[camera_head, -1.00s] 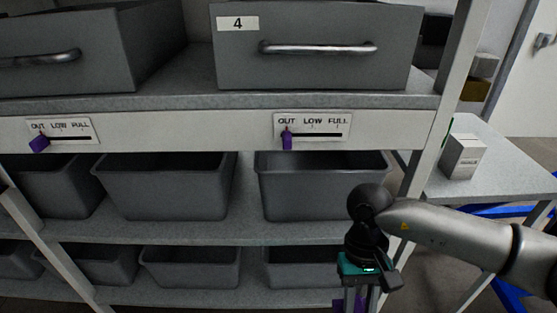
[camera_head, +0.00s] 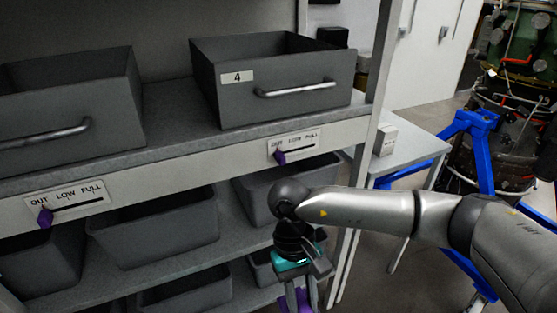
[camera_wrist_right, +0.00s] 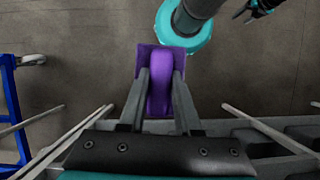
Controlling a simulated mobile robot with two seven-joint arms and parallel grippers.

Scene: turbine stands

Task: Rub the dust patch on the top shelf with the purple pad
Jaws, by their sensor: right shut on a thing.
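My right gripper (camera_wrist_right: 160,98) is shut on the purple pad (camera_wrist_right: 161,60), which hangs below the fingers and points down to the floor in the right wrist view. In the head view the right gripper (camera_head: 303,298) is in front of the shelf rack, below the top shelf's front edge, with a bit of purple at the bottom edge of the picture. The top shelf (camera_head: 178,103) is grey and carries two grey drawer bins. I cannot make out a dust patch on its visible part.
A bin marked 4 (camera_head: 270,80) and another bin (camera_head: 70,105) stand on the top shelf, with a bare gap between them. Purple sliders sit on the shelf's front edge. Grey tubs (camera_head: 155,230) fill lower shelves. A side table (camera_head: 408,150) holds a white box (camera_head: 385,138).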

